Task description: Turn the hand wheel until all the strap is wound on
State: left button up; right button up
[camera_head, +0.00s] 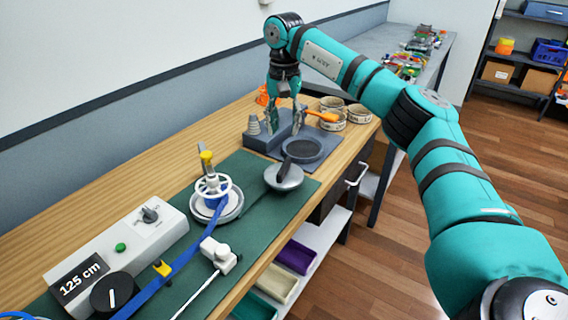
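A white spoked hand wheel (212,187) with a yellow knob (206,160) sits on a round metal base on the green mat (247,170). A blue strap (178,264) runs from the lower left edge up to the hand wheel; a long stretch lies off it. My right gripper (285,128) is beyond the wheel, to its upper right, pointing down over a grey block. Its fingers are apart, and I see nothing between them. My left gripper is not in view.
A white control box (118,252) reading 125 cm stands at left. A round metal piece with a black handle (284,176) lies right of the wheel. A white clamp (218,254) is in front. A dark dish (302,149), strap rolls (358,113) and an orange-handled tool (322,115) are near my gripper.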

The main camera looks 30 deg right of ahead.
aim_at(284, 165)
notch_tip(284, 165, down, 12)
jog(key=shift+r+p, duration=0.1)
jog(key=shift+p, duration=0.25)
jog(key=shift+c, duration=0.2)
grip_shut()
